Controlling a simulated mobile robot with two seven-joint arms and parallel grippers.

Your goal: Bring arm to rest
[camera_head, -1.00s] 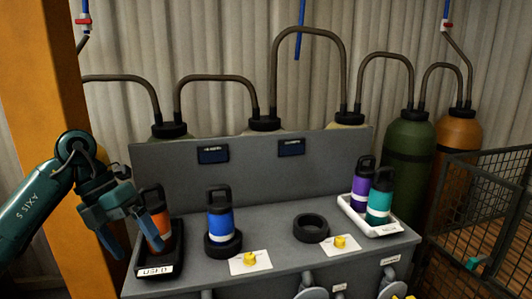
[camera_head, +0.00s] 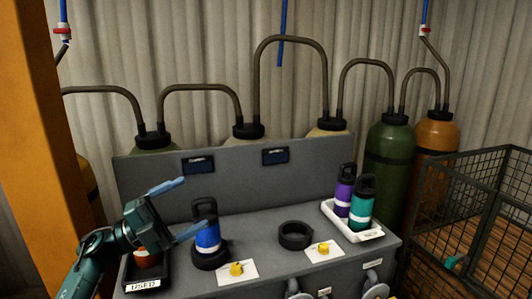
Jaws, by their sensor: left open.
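My left gripper (camera_head: 184,208) is open and empty, with its blue fingers pointing right, above the left end of the grey bench (camera_head: 262,221). Its lower finger ends close to the blue bottle (camera_head: 208,238) in this view; I cannot tell whether they touch. The blue bottle stands upright in a black ring. An orange bottle (camera_head: 148,260) stands in the black tray labelled USED (camera_head: 142,285), mostly hidden behind my left gripper and arm. My right gripper is not in view.
An empty black ring (camera_head: 295,235) sits mid-bench. Purple (camera_head: 344,190) and teal (camera_head: 361,204) bottles stand in a white tray (camera_head: 377,234). Yellow knobs (camera_head: 237,268) sit on white plates at the front. An orange post (camera_head: 30,120) rises at left; a mesh cage (camera_head: 480,215) stands at right.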

